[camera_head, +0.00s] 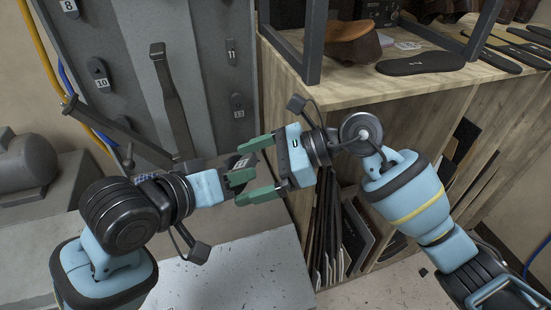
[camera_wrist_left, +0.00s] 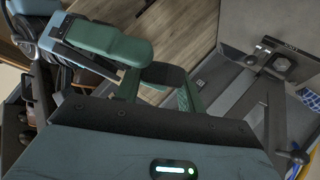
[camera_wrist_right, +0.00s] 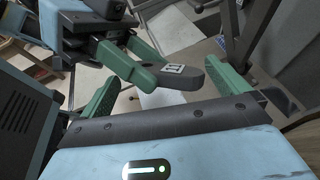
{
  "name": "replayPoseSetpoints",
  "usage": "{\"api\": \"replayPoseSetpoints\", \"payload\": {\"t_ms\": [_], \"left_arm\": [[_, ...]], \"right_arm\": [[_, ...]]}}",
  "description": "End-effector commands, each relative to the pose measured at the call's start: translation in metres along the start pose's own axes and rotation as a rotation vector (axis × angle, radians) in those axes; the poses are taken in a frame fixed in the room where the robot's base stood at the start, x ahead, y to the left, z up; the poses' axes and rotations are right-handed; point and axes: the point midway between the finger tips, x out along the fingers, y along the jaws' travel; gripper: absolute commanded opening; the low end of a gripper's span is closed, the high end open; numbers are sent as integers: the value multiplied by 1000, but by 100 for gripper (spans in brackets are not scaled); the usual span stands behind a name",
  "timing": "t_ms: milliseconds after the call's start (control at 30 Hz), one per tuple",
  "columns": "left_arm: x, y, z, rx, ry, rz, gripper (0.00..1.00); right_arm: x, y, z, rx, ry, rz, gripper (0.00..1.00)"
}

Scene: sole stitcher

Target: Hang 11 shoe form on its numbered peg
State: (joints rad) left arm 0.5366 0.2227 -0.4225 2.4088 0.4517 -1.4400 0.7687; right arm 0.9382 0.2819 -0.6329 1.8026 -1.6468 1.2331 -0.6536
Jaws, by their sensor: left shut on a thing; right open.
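The shoe form (camera_wrist_right: 190,72) is dark with a white 11 label. My left gripper (camera_head: 232,177) is shut on it, and the form (camera_head: 241,163) points toward my right gripper. My right gripper (camera_head: 256,170) is open, its green fingers on either side of the form's free end; I cannot tell whether they touch it. In the left wrist view the form (camera_wrist_left: 165,75) is partly hidden by fingers. The 11 place (camera_head: 231,50) is on the grey board (camera_head: 205,60), above and behind the grippers.
Dark forms numbered 8 (camera_head: 68,6) and 10 (camera_head: 100,75) hang on the board's left part. A place marked 12 (camera_head: 238,104) is below 11. A wooden shelf unit (camera_head: 350,80) with soles (camera_head: 420,63) stands at right. A grey metal bar (camera_head: 170,100) rises before the board.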

Motion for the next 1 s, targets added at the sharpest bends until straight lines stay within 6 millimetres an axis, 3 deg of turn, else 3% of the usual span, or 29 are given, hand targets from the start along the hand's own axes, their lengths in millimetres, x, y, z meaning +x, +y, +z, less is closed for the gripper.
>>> {"api": "replayPoseSetpoints", "payload": {"t_ms": [200,567,933,967,1000], "left_arm": [[-1,1,-1,1,4,3,0],[-1,1,-1,1,4,3,0],[-1,1,-1,1,4,3,0],[-1,1,-1,1,4,3,42],[-1,1,-1,1,4,3,47]], "right_arm": [[19,0,0,0,-1,0,100],[23,0,0,-1,0,-1,100],[23,0,0,-1,0,-1,53],[22,0,2,-2,-3,-2,52],[22,0,2,-2,-3,-2,52]]}}
